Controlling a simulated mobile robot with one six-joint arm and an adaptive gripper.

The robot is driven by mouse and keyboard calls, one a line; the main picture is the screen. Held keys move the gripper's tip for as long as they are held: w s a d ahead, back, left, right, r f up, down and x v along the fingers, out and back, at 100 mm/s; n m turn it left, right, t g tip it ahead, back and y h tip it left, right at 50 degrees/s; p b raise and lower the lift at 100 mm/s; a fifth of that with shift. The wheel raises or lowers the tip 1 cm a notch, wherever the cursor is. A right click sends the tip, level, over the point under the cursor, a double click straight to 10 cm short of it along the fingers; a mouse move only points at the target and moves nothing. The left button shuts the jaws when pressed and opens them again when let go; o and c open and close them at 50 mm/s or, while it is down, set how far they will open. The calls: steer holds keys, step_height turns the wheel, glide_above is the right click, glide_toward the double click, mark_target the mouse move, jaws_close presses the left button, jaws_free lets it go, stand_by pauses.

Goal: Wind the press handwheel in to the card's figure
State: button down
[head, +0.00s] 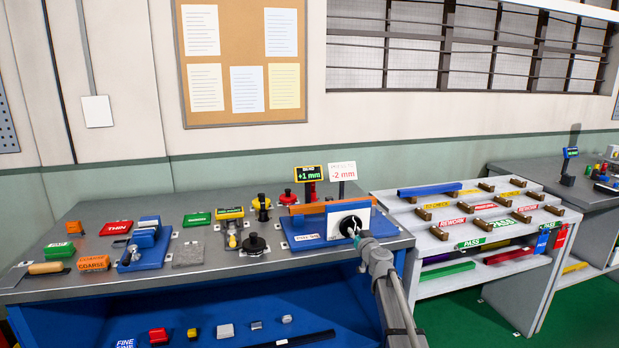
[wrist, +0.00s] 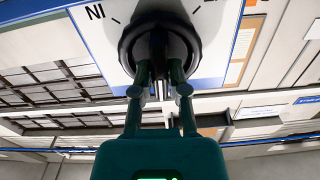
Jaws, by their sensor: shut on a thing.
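The press (head: 303,236) is a blue-based fixture at the right end of the bench, with an orange bar along it and a white end plate. Its black handwheel (head: 350,226) sits on that plate. The wheel fills the top middle of the wrist view (wrist: 126,48). My gripper (wrist: 160,72) is shut on the handwheel, its two fingers at the wheel's middle; the exact contact is partly hidden. In the head view my gripper (head: 357,238) covers the wheel's lower right. A white card (head: 342,171) on a stand reads -2 mm. A black and green display (head: 308,173) beside it reads +1 mm.
Left on the bench (head: 230,278) are a blue fixture (head: 146,248), labelled blocks and black knobs (head: 254,243). A stepped rack (head: 470,215) with coloured bars and REWORK and PASS labels stands close right of my arm. The wall is behind the bench.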

steer(key=m, duration=0.3)
steer(key=shift+m, duration=0.4)
steer(key=c, duration=0.5)
jaws_free()
steer(key=v, duration=0.7)
stand_by(0.4)
